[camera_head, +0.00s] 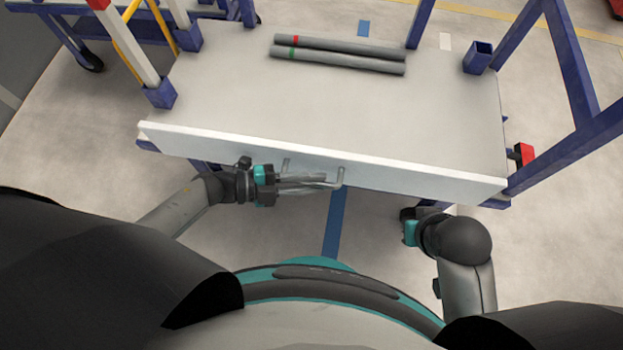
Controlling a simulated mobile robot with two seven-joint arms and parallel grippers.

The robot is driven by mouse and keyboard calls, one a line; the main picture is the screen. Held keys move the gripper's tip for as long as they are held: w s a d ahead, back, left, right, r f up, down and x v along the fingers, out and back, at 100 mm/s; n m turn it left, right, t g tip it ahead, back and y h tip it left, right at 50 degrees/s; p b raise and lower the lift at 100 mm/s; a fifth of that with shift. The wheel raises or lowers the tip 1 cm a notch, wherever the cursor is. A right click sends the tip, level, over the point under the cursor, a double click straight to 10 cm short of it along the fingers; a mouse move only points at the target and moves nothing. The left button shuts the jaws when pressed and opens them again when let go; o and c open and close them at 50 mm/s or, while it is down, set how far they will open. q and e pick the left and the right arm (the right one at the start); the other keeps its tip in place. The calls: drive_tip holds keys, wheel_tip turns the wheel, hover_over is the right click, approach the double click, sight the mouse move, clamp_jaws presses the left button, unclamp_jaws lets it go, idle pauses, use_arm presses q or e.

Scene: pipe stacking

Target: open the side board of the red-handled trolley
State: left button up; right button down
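The trolley has a grey deck (235,85) with blue corner sockets. Its white side board (420,176) stands upright along the near edge, with a metal bar handle (339,178) on its outer face. A red part (524,154) shows at the trolley's right end. My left gripper (325,183) reaches in from the left, its fingers pointing right at the handle. The fingers overlap the handle in this view; whether they grip it is unclear. My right gripper (407,222) is low at the right, apart from the board, its fingers mostly hidden.
Two grey pipes lie on the deck, one with a red band (340,50) and one with a green band (335,62). A blue frame (575,70) rises at the right. Another trolley (65,30) stands at the upper left. A blue floor stripe (335,222) runs below the board.

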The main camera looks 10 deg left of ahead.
use_arm(q)
clamp_jaws()
idle(1.0)
